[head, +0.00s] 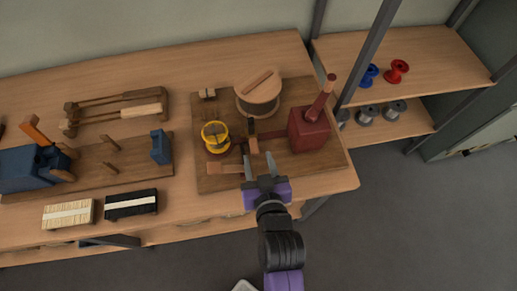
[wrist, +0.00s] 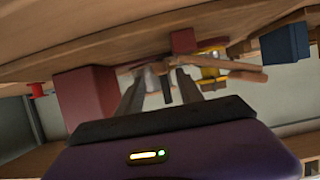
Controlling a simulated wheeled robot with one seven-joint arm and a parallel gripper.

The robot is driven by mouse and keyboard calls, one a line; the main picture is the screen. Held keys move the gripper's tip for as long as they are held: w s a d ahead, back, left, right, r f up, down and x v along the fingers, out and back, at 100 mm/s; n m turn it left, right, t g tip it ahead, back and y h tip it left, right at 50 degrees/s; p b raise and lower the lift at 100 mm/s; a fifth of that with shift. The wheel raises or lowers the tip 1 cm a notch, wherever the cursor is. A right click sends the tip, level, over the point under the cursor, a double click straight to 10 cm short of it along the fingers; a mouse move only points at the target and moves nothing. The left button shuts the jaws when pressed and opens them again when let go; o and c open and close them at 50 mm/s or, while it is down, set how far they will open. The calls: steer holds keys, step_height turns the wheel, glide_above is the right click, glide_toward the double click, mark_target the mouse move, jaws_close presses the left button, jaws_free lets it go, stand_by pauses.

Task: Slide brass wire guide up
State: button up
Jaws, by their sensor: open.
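My gripper (head: 259,158) is open at the front of the wooden machine board (head: 325,168), its two grey fingers pointing away from me. A slim dark upright piece (head: 252,130) with brown parts at its foot stands just beyond the fingertips. In the wrist view, a small dark piece (wrist: 167,90) shows between the open fingers; I cannot tell whether they touch it. The brass wire guide cannot be picked out clearly from these parts. A yellow spool (head: 215,134) stands left of the gripper and also shows in the wrist view (wrist: 212,70).
A red block (head: 309,130) with a raised handle stands close right of the gripper. A round wooden drum (head: 258,100) is behind. A wooden bar (head: 228,168) lies just left of the fingers. Blue-ended fixtures (head: 160,147) and bristle bundles (head: 68,214) are further left.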

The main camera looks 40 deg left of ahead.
mark_target(255, 151)
steer(key=shift+x, duration=2.25)
steer(key=shift+r, duration=0.1)
jaws_close()
